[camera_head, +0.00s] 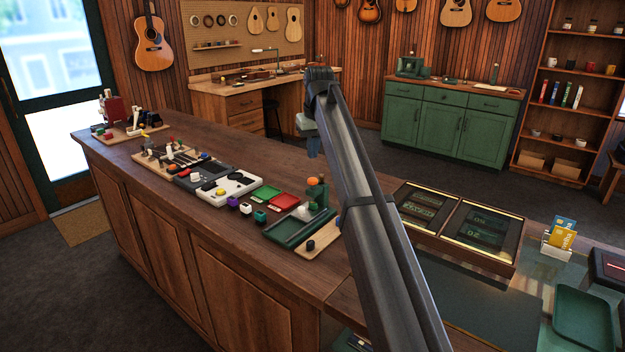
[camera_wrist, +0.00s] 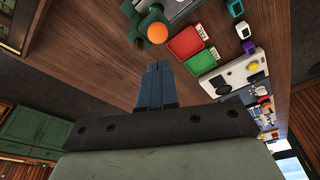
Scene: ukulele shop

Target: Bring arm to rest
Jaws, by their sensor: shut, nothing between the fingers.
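My gripper (camera_head: 313,146) hangs above the back part of the wooden counter (camera_head: 230,143) in the head view, its blue fingers pointing down. My arm comes up from the lower right and partly hides what lies behind it. In the wrist view my gripper's fingers (camera_wrist: 158,68) are together and empty. Nothing is held, and the fingers appear apart from the things on the counter.
Display cases (camera_head: 478,232) lie right of my arm. Open floor (camera_head: 400,160) lies behind the counter.

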